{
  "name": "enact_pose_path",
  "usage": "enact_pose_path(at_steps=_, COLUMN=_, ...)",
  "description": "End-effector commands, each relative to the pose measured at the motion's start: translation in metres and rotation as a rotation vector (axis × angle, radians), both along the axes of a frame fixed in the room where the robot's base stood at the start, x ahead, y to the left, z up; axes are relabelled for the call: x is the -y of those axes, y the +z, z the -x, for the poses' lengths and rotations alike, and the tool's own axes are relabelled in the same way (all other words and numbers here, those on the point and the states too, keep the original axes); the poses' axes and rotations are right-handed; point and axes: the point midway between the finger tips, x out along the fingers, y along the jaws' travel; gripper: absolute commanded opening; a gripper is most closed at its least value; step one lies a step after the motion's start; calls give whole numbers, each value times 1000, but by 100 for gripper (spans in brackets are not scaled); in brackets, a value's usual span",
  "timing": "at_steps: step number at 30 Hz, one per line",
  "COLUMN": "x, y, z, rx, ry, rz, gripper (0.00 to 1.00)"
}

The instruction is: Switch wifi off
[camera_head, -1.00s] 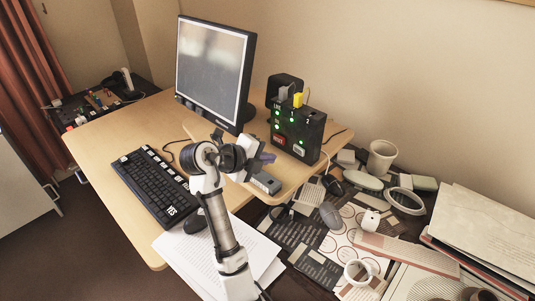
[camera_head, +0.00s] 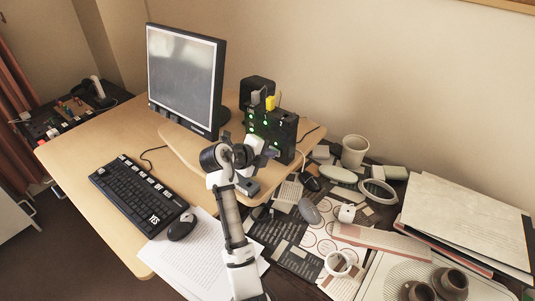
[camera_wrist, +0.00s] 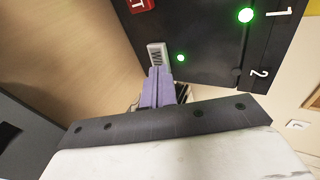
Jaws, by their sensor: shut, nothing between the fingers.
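The black router box (camera_head: 284,150) stands on the desk's raised corner, with green lights and plugs on it. In the wrist view, its dark front (camera_wrist: 205,40) fills the upper middle. A pale wifi switch (camera_wrist: 157,52), its label partly hidden, sits there with a lit green light (camera_wrist: 180,58) on its right. My gripper (camera_wrist: 158,72) is shut and empty, its purple fingertips at the lower end of the switch. I cannot tell whether they touch it. In the head view, my gripper (camera_head: 270,152) is close in front of the box, and the arm hides part of that front.
A red button (camera_wrist: 140,4) and another green light (camera_wrist: 246,15) by a "1" are on the box. A yellow plug (camera_head: 270,103) rises from its top. A monitor (camera_head: 184,75) stands left, a keyboard (camera_head: 135,190) in front. Clutter, including a white cup (camera_head: 354,152), lies right.

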Motion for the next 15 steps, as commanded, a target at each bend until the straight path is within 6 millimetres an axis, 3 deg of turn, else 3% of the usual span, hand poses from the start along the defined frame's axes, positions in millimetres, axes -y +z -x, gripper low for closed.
enact_pose_path(at_steps=15, x=16, y=-3, z=-4, rx=4, ry=97, rz=-1, gripper=0)
